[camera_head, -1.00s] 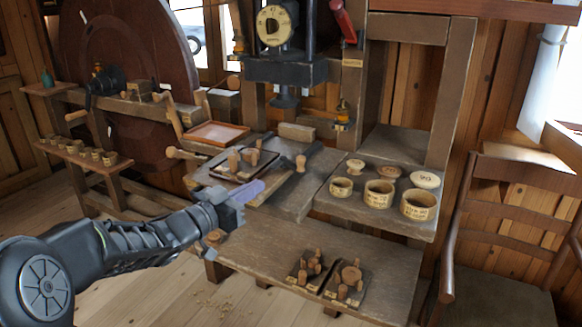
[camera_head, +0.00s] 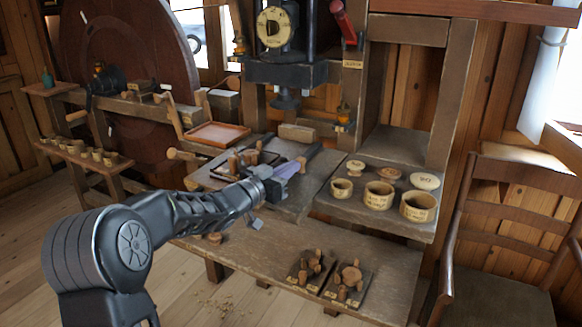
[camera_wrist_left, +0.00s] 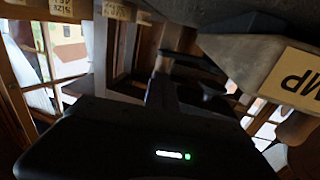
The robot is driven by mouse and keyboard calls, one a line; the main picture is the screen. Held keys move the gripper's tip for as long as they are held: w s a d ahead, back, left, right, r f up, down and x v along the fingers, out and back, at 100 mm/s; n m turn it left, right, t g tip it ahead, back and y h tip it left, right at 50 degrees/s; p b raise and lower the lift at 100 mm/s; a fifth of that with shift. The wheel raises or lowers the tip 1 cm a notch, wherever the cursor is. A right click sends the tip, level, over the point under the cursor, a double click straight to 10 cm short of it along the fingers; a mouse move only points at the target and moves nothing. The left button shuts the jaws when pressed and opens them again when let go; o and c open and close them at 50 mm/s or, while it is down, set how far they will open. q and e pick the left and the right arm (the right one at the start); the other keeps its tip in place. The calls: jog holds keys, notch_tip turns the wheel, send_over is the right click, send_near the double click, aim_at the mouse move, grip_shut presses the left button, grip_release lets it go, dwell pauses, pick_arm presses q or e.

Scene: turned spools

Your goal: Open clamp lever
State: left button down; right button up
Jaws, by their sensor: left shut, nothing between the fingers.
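My left gripper (camera_head: 291,168) is shut and empty, over the dark slide plate below the press. Its tips are beside a small turned wooden knob (camera_head: 301,160); I cannot tell if they touch. A dark bar (camera_head: 312,149) runs behind the knob; I take bar and knob for the clamp lever, but cannot be sure. In the left wrist view a grey block (camera_wrist_left: 235,62) carries a pale label (camera_wrist_left: 300,78) ending in "MP". A blurred brown rounded thing (camera_wrist_left: 296,128) is below it. My right gripper is not in view.
The press (camera_head: 287,72) stands behind the gripper. A tray with wooden pegs (camera_head: 250,157) is left of the tips. Labelled wooden cups (camera_head: 379,195) stand on the shelf at right. Two dark plates with spools (camera_head: 346,284) lie on the lower bench, whose middle (camera_head: 270,250) is clear.

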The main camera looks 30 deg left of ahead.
pick_arm(q)
jog(key=shift+w, duration=0.2)
jog(key=shift+d, duration=0.1)
jog(key=shift+w+d, duration=0.55)
jog(key=shift+w, duration=0.35)
